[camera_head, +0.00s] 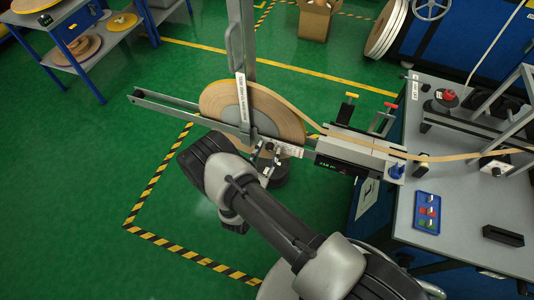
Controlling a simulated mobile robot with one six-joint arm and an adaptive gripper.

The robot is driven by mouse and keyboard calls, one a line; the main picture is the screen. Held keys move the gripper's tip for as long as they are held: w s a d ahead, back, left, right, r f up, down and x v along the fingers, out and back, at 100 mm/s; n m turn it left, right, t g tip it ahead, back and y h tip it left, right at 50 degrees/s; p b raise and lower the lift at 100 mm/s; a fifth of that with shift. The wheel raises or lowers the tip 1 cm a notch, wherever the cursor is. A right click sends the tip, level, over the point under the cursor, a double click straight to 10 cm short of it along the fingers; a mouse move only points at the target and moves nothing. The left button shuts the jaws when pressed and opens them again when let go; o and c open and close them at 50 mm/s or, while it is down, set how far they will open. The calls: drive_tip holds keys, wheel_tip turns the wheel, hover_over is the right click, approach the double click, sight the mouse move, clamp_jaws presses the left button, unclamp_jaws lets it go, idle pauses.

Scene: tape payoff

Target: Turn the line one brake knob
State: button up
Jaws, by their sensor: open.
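A large tan tape reel (222,103) stands upright on a grey payoff frame (160,104), with a grey post (243,65) passing in front of it. Tape (285,104) runs from the reel to the right over a guide unit. My gripper (267,150) is open at the lower front of the reel, near the foot of the post and beside a small white label (289,150). I cannot make out the brake knob for certain; my gripper and arm cover part of that area. Whether my fingers touch anything there is unclear.
The guide unit (345,150) carries yellow and red handles. Striped floor tape (155,184) marks the bay. The green floor at left is clear.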

drive_tip(key=shift+w, duration=0.15)
drive_tip(key=shift+c, duration=0.2)
clamp_jaws()
idle(0.3)
